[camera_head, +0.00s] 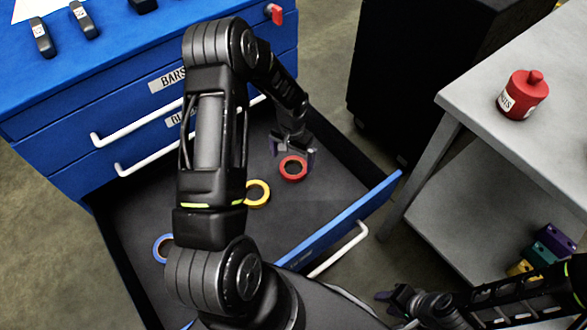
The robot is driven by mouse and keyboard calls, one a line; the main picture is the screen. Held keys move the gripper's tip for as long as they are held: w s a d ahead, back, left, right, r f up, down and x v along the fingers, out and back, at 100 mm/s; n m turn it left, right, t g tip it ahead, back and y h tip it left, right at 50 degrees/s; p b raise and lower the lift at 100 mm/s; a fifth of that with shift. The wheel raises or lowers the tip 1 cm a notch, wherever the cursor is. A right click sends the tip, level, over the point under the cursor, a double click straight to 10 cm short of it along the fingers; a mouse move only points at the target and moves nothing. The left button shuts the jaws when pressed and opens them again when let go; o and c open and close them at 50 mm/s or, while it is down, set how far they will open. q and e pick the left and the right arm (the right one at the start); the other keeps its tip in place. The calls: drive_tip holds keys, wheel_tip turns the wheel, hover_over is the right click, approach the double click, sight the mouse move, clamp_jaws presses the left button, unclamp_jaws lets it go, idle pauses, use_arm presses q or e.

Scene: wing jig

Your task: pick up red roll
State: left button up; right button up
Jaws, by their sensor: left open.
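The red roll (293,168) lies in the open bottom drawer (325,205) of the blue cabinet, near the drawer's right part. My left gripper (296,152) is open just above the red roll, with its fingertips at the roll's far edge. I cannot tell whether they touch it. My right gripper (392,298) is low at the bottom right, away from the drawer, and its jaw opening is too small to make out.
A yellow roll (258,194) and a partly hidden blue roll (160,248) lie in the drawer. The drawer's blue front (340,222) has a white handle. A grey table (520,150) at right holds a red canister (523,95). Coloured blocks (552,245) sit on its lower shelf.

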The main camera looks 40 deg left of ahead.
sight(293, 172)
use_arm(q)
drive_tip(key=f, duration=0.2)
drive_tip(key=f+b, duration=0.1)
drive_tip(key=f, duration=0.2)
drive_tip(key=shift+w+a+f, duration=0.1)
drive_tip(key=shift+w+f, duration=0.05)
drive_tip(key=shift+w, duration=0.05)
idle(0.5)
drive_tip(key=c, duration=1.5)
drive_tip(key=shift+o, duration=0.2)
wheel_tip(293, 172, up, 10)
drive_tip(key=p, duration=0.1)
drive_tip(key=shift+p, duration=0.35)
